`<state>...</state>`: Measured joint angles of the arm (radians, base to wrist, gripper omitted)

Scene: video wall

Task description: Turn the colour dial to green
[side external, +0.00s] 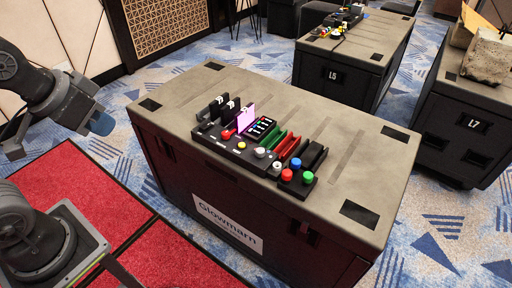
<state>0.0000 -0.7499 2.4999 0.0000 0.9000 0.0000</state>
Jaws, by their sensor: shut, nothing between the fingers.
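A black control panel (214,136) lies on top of the dark case. It carries a round pale knob (259,153) and a second grey knob (277,167); I cannot tell which is the colour dial, or where either points. A small upright panel (247,119) glows purple. My gripper (98,124) is at the left, above the floor and well apart from the panel. It is shut and empty, with a blue part at its end.
The panel also has a red control (228,134), a yellow button (242,146), and red (286,176), green (295,164) and blue (307,178) knobs. Green and red slots (287,146) stand behind. The case top (345,165) is clear on the right. More cases (345,78) stand behind.

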